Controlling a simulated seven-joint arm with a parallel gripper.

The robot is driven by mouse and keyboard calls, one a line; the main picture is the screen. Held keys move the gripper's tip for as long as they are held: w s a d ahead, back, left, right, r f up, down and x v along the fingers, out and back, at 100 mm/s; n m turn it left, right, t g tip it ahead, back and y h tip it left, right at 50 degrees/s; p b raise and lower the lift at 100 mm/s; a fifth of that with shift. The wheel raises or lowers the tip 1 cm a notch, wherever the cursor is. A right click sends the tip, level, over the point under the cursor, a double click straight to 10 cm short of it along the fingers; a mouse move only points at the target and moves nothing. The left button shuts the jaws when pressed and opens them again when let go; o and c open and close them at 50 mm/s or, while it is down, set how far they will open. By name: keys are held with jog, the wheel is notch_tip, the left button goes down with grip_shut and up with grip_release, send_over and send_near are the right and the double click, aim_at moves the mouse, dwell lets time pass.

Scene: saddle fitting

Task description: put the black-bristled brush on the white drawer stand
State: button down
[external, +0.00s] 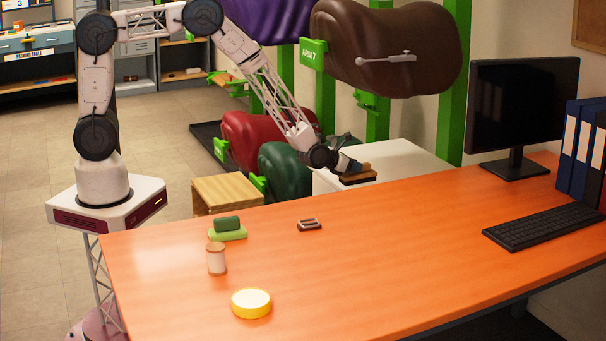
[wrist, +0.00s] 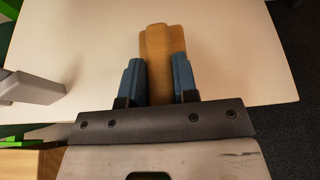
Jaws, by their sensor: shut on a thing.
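The brush (external: 358,177) has a brown wooden body with a dark underside in the external view. My gripper (external: 350,166) is shut on it. In the wrist view the brush's wooden back (wrist: 160,62) sits between the two blue fingers of my gripper (wrist: 160,82). The white drawer stand (external: 405,158) is behind the orange table, and its pale top (wrist: 240,50) fills most of the wrist view below the brush. The brush is over the stand's top near its front edge. I cannot tell whether it touches the top. The bristles are hidden in the wrist view.
A monitor (external: 522,105) stands right of the stand. Saddles (external: 388,50) hang on green posts behind. The stand's top looks mostly bare.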

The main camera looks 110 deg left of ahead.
aim_at(367, 164)
jog(key=shift+w+a+f, duration=0.15)
jog(key=shift+w+a, duration=0.5)
jog(key=shift+w, duration=0.25)
jog(key=shift+w+a+f, duration=0.1)
jog(key=shift+w+a, duration=0.5)
jog(key=shift+w, duration=0.25)
jog(key=shift+w, duration=0.1)
jog(key=shift+w+a, duration=0.15)
jog(key=shift+a, duration=0.05)
jog(key=shift+w+f, duration=0.1)
jog(key=shift+f, duration=1.65)
jog(key=shift+f, duration=0.15)
jog(key=c, duration=0.9)
grip_release()
jog(key=shift+r, duration=0.2)
jog(key=shift+v, duration=5.9)
